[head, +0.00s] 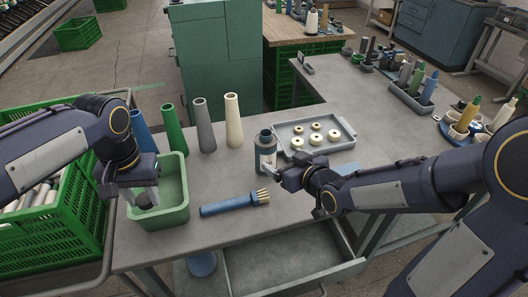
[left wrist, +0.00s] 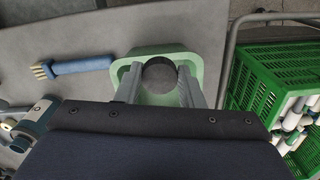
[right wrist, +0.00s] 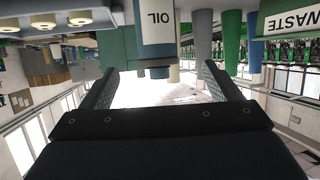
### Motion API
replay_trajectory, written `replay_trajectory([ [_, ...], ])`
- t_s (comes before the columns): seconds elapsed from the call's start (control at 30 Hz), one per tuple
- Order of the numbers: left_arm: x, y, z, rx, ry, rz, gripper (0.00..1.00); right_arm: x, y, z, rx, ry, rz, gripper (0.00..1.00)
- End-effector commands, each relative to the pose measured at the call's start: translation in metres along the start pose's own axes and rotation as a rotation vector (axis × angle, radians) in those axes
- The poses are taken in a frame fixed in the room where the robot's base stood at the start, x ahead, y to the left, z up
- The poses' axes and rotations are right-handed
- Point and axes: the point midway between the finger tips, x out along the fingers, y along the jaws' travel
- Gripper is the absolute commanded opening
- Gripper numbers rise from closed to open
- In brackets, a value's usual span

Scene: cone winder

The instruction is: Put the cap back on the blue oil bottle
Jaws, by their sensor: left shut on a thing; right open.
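The blue-grey oil bottle (head: 265,158) stands upright on the table beside the metal tray, its dark neck on top. In the right wrist view the bottle (right wrist: 156,22) appears upside down with an OIL label. My right gripper (head: 277,174) is open, close in front of the bottle; its fingers are apart and hold nothing. My left gripper (head: 142,196) is shut on a dark grey round piece (left wrist: 160,74), which looks like a cap, over the light green bin (head: 168,217). The fingers partly hide the piece. No cap shows on the bottle.
A blue-handled brush (head: 232,204) lies in front of the bottle. Tall cones, including a cream one (head: 233,121), stand behind the bin. The metal tray (head: 346,142) holds several cream rings. A green crate (head: 92,222) stands left of the table.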

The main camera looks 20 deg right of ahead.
Motion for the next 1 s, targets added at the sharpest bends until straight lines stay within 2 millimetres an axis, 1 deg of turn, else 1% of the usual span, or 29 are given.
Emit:
replay_trajectory([
  [0.07,0.0,0.0,0.0,0.0,0.0,0.0,0.14,0.001,0.0,0.0,0.0,-0.001,0.0,0.84],
  [0.17,-0.001,0.0,0.0,0.0,0.0,0.0,0.14,0.009,0.0,0.0,-0.001,-0.003,-0.001,0.84],
  [0.4,-0.007,0.0,0.0,0.0,0.0,0.0,0.14,0.049,0.0,0.0,-0.001,-0.005,-0.001,0.84],
  [0.5,-0.009,0.0,0.0,-0.001,0.0,0.0,0.14,0.061,0.0,-0.001,0.0,-0.002,-0.001,0.84],
  [0.6,-0.01,0.0,0.0,0.0,0.0,0.0,0.14,0.067,0.0,-0.001,0.0,-0.001,0.0,0.84],
  [0.9,-0.01,0.0,0.0,0.0,0.0,0.0,0.14,0.068,0.001,-0.001,0.0,0.0,0.0,0.84],
  [1.0,-0.013,0.0,0.0,0.0,0.0,0.0,0.14,0.074,0.001,-0.003,0.0,-0.002,0.0,0.84],
])
